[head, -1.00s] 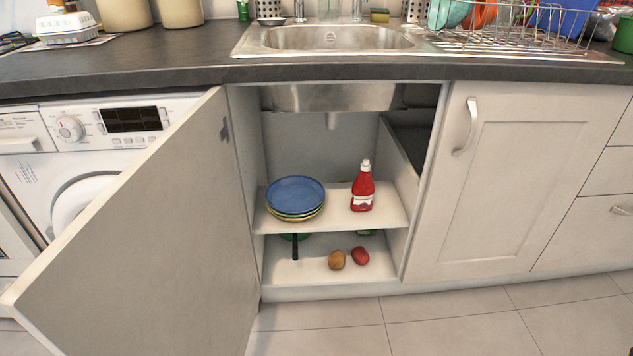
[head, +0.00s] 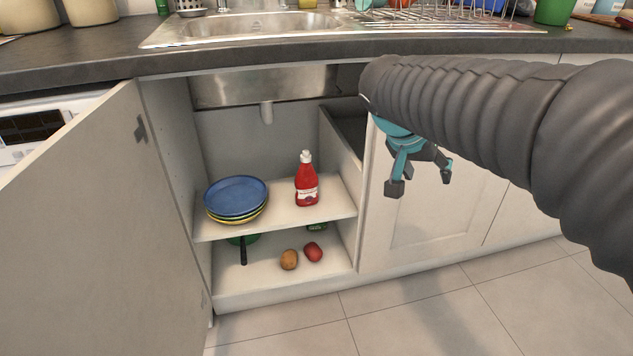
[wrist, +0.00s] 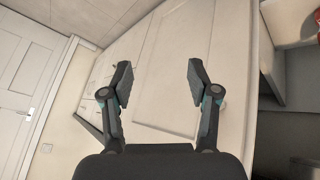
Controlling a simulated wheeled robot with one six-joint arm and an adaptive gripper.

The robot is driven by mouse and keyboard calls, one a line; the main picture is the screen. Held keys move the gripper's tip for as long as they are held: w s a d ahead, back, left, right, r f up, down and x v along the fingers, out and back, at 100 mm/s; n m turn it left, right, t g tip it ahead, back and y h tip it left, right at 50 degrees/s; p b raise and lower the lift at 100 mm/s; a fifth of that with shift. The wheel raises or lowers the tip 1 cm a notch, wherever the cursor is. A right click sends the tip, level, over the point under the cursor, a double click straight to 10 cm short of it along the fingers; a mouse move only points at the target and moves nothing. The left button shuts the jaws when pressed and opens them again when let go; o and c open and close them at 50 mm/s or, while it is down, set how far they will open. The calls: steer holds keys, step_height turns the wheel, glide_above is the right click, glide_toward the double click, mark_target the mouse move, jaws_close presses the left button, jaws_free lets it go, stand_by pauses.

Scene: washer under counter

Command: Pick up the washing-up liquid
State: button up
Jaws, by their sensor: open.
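A red bottle (head: 306,182) with a white cap and a white label stands upright on the upper shelf of the open cupboard, right of a stack of plates. It looks like the washing-up liquid, but the label is too small to read. My gripper (head: 420,180) is open and empty, pointing down in front of the closed cupboard door, to the right of the opening and apart from the bottle. In the wrist view my gripper (wrist: 160,83) shows its two fingers spread with nothing between them. A red patch, perhaps the bottle, shows at that view's right edge.
Stacked plates (head: 237,196) stand left of the bottle. A potato (head: 289,260), a red round item (head: 313,252) and a dark-handled pan (head: 243,250) are on the lower shelf. The open door (head: 80,220) bounds the left; the sink basin (head: 262,86) hangs above.

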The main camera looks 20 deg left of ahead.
steer(key=w+a+f+t+h, duration=0.1)
steer(key=w+a+f, duration=0.1)
steer(key=w+a, duration=0.5)
steer(key=m+t+h+b, duration=0.1)
steer(key=m+t+b, duration=0.25)
steer(key=t, duration=0.25)
glide_toward(303, 157)
steer(key=shift+g, duration=0.3)
steer(key=x, duration=0.5)
steer(key=shift+w+d+r, duration=0.15)
steer(key=shift+w+d, duration=0.15)
steer(key=shift+d, duration=0.15)
steer(key=shift+a+x, duration=0.1)
steer(key=shift+x, duration=1.25)
steer(key=shift+a+x, duration=0.15)
steer(key=shift+x, duration=1.2)
steer(key=shift+c, duration=0.2)
jaws_close()
